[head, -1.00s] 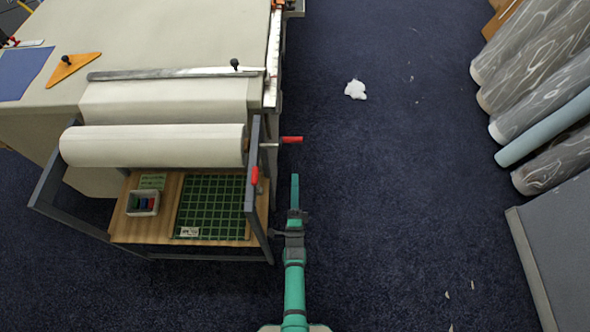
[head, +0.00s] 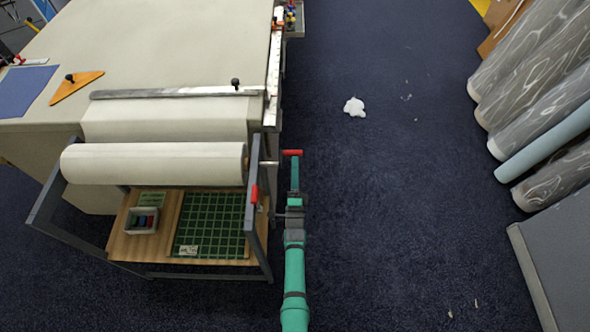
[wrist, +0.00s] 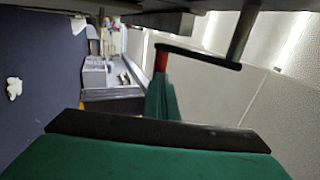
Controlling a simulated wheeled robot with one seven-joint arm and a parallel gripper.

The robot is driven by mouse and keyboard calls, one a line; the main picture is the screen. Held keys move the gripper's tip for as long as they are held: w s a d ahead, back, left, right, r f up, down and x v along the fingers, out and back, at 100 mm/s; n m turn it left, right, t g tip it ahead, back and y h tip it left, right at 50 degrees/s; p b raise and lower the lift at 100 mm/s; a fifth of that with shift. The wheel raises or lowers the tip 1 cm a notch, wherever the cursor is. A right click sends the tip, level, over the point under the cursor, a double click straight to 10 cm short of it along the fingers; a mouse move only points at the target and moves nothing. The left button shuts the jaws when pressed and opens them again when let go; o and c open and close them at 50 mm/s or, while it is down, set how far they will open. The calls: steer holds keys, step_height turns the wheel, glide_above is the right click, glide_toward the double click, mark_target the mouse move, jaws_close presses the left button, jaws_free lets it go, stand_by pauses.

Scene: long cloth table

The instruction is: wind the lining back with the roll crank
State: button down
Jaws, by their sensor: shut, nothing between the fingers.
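The white lining roll (head: 150,164) lies across the grey frame at the table's end, with a flat sheet running from it onto the table. The roll crank's red handle (head: 292,152) sticks out to the right of the frame. In the wrist view the red handle (wrist: 161,60) hangs from a dark crank arm (wrist: 200,56). My gripper (head: 295,162) is shut and empty, with its green tip right beside the handle. Whether they touch, I cannot tell. In the wrist view a green finger (wrist: 164,98) stands just below the handle.
A red lever (head: 254,193) sits on the frame's right post. A wooden shelf (head: 122,246) below holds a green gridded mat and a small bin. A metal bar (head: 165,93) crosses the sheet. Patterned rolls (head: 510,70) stand at right; the blue floor between is mostly clear.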

mark_target(295, 153)
steer(key=shift+w, duration=0.1)
stand_by(0.3)
steer(key=shift+w+r, duration=1.45)
steer(key=shift+r, duration=0.15)
steer(key=shift+w+r, duration=0.35)
steer(key=shift+r, duration=0.55)
steer(key=shift+w+r, duration=0.15)
steer(key=shift+r, duration=0.9)
steer(key=s+f, duration=0.3)
steer(key=f, duration=0.4)
steer(key=s+f, duration=0.3)
steer(key=f, duration=0.5)
steer(key=shift+s, duration=0.35)
steer(key=shift+f, duration=0.1)
